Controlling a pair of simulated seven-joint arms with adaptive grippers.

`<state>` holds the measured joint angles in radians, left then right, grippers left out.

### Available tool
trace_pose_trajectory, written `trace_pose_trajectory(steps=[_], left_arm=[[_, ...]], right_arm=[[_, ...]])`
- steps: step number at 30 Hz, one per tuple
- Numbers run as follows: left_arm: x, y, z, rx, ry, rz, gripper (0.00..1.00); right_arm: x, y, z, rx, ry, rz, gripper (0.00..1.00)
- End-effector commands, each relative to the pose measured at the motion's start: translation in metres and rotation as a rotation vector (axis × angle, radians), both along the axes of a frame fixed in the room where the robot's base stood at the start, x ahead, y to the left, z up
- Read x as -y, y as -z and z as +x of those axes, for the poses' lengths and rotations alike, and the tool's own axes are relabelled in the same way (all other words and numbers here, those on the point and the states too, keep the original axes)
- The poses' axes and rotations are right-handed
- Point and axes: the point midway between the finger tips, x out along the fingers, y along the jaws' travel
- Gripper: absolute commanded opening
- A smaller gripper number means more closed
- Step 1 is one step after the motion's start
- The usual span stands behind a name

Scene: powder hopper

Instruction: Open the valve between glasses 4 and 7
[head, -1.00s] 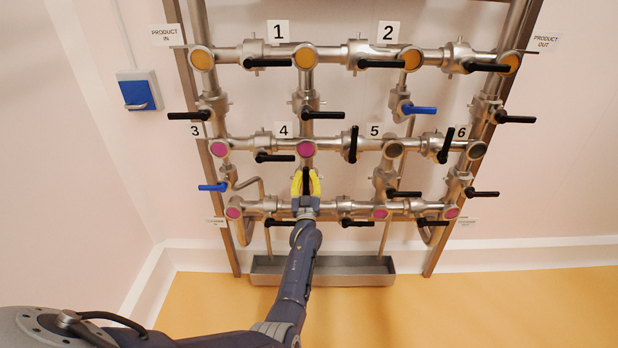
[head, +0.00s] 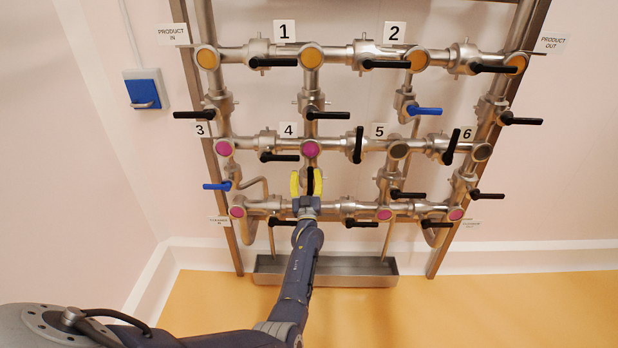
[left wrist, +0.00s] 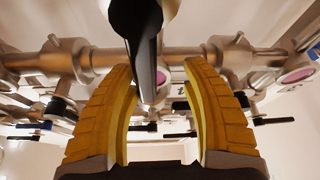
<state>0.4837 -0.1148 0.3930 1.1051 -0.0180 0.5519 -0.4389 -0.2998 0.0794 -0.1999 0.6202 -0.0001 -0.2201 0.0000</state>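Glass 4 is the magenta sight glass (head: 311,149) beside the "4" label in the head view. Below it, a valve's black handle (head: 311,180) points down along the vertical pipe. No "7" label can be read; the pipe joint below is hidden behind my left gripper (head: 306,175). The gripper's yellow fingers are apart, one on each side of the handle. In the left wrist view, the black handle (left wrist: 147,50) comes down from the top between the open fingers, with visible gaps on both sides. My right gripper is not in view.
Other black handles sit close by, such as the one left of glass 4 (head: 279,157) and the upright one to its right (head: 358,145). A blue handle (head: 217,185) is at the left. A metal trough (head: 345,272) lies below. The floor in front is clear.

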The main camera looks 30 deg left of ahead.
Motion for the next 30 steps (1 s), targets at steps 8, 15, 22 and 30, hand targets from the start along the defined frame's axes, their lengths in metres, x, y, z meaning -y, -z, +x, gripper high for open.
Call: trace_pose_trajectory(steps=[8,15,22,30], left_arm=[[-0.003,-0.002,0.0,0.004,-0.004,0.002,0.42],[-0.001,-0.001,0.0,0.0,-0.001,0.002,0.42],[0.001,0.0,0.001,-0.002,0.001,0.003,0.42],[0.01,0.008,-0.015,-0.004,0.001,0.002,0.42]], right_arm=[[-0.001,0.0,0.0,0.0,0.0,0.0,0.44],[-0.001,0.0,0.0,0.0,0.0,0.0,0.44],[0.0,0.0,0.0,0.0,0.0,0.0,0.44],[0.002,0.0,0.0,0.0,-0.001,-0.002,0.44]])
